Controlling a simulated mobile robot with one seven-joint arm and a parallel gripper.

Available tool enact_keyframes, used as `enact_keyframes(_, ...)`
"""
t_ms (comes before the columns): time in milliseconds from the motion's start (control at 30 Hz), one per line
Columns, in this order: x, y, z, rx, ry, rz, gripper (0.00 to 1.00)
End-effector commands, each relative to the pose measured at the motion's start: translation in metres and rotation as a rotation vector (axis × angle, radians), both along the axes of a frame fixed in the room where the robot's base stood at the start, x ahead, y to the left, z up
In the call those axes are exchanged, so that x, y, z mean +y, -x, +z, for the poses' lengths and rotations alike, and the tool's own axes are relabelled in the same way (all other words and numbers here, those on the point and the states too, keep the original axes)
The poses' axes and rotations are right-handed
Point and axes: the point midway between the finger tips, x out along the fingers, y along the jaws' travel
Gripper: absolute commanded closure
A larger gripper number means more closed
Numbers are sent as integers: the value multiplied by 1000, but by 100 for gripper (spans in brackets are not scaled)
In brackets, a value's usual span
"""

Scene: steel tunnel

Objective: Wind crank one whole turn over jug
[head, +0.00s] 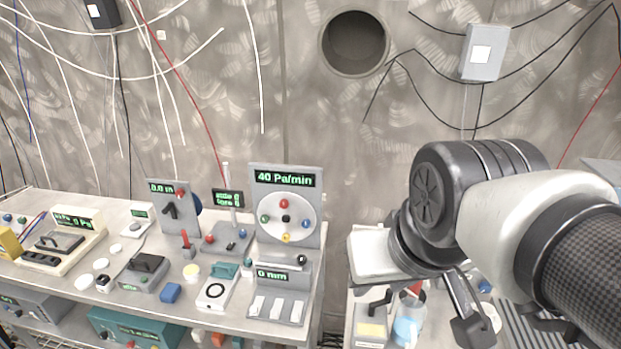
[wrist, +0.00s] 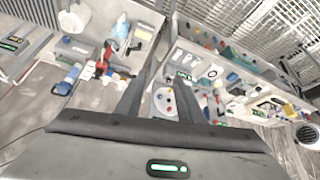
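A light-blue jug-like vessel (head: 407,329) stands on the right-hand bench, partly cut off by the head view's lower edge; a red part shows just above it. It also seems to show in the wrist view (wrist: 121,28), beside red parts (wrist: 104,62). I cannot tell for sure which part is the crank over it; a black lever (head: 378,303) stands on a grey, yellow-labelled block just left of the vessel. My gripper (wrist: 165,80) is open and empty, its two fingers apart in the wrist view. It touches nothing that I can see. My arm hides part of the right bench.
The left bench (head: 205,330) is crowded with panels, knobs and levers, including a "40 Pa/min" dial panel (head: 285,205) and a "0.0 m" panel (head: 158,215). A gap separates the benches. Cables hang on the wall around a round hole (head: 355,43).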

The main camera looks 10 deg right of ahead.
Motion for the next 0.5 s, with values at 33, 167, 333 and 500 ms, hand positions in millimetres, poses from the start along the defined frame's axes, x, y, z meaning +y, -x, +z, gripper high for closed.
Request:
enact_keyframes(33,0,0,0,0,0,0,66)
enact_keyframes(167,-2,1,-16,39,27,22,66)
enact_keyframes(333,-23,11,-100,285,233,179,66)
enact_keyframes(500,-65,15,-187,621,622,454,66)
